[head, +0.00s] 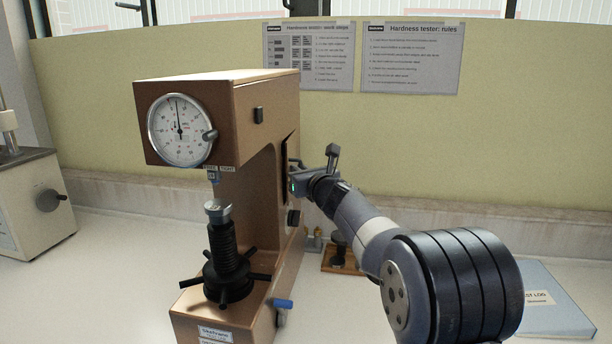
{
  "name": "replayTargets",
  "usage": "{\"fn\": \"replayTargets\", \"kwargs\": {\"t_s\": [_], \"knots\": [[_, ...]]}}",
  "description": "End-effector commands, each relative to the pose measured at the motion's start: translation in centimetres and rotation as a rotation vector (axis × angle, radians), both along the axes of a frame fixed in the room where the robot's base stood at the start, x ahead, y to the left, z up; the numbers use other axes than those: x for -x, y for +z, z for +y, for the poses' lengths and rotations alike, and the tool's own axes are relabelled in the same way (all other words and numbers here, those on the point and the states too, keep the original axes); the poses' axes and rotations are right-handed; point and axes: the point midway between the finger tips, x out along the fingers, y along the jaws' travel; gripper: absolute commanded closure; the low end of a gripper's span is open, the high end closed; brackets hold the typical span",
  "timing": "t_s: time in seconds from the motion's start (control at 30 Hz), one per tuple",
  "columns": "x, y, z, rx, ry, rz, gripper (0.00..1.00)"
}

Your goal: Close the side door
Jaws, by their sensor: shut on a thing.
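The brown hardness tester (262,125) stands on the white counter, left of centre, with a round dial on its front. Its side door (286,172) is on the right side of the body, seen almost edge-on, with a dark gap along it. How far the door stands open is hard to tell. My gripper (296,166) is at this door, reaching in from the right, and is shut on a part of it, probably its handle or edge. The fingertips are small and partly hidden by the gripper body.
A blue-handled lever (283,303) sticks out low on the tester's right side. A wooden block with weights (338,258) stands behind my arm. A blue log book (545,300) lies at the right. Another machine (30,200) stands at the far left.

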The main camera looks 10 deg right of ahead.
Motion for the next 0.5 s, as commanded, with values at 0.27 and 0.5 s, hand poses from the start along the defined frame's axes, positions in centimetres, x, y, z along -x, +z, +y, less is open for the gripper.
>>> {"fn": "replayTargets", "kwargs": {"t_s": [0.27, 0.5], "knots": [[0.10, 0.18, 1.31, 0.001, 0.023, -0.007, 1.00], [0.10, 0.23, 1.32, 0.001, 0.023, -0.007, 1.00]]}}
